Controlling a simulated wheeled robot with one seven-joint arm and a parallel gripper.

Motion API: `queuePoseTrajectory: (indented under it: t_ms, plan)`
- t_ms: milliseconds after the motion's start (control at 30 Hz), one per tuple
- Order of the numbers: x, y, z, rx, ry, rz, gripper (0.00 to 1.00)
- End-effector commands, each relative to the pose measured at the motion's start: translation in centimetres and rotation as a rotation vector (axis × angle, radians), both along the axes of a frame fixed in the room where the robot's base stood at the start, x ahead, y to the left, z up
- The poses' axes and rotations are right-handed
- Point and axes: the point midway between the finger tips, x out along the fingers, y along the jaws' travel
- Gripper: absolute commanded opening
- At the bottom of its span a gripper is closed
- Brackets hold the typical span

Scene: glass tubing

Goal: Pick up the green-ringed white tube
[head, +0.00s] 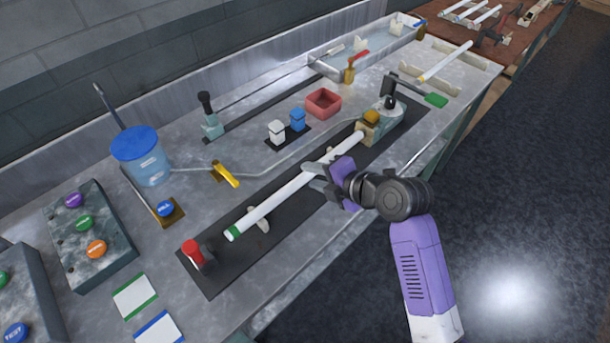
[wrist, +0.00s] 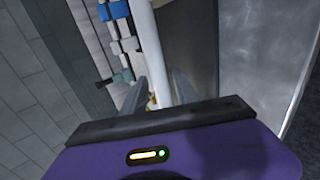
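The white tube (head: 275,203) with a green ring (head: 232,233) at its near-left end lies in a slant over the dark mat (head: 213,278). Its far end is at a tan block (head: 368,131), and a small pale support (head: 260,220) is under its near part. My gripper (head: 317,178) is at the tube's middle, reaching in from the right. In the wrist view the tube (wrist: 152,55) runs between my two fingers (wrist: 163,88), which stand apart with a narrow gap visible at each side. The green ring is not visible in the wrist view.
A red-topped post (head: 194,254) stands near the ringed end. A yellow-handled tool (head: 226,175), a blue-lidded container (head: 148,160), blue and white bottles, and a red bin (head: 323,103) lie beyond the tube. Another white tube (head: 445,62) is at the far right.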

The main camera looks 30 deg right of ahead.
Motion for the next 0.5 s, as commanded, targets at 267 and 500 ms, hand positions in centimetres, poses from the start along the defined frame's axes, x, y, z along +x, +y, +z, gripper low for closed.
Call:
queuePoseTrajectory:
  t_ms: [267, 500]
  plan:
    - [-0.02, -0.02, 0.02, 0.0, 0.0, 0.0, 0.0]
    - [-0.04, -0.03, 0.06, 0.0, 0.0, 0.0, 0.0]
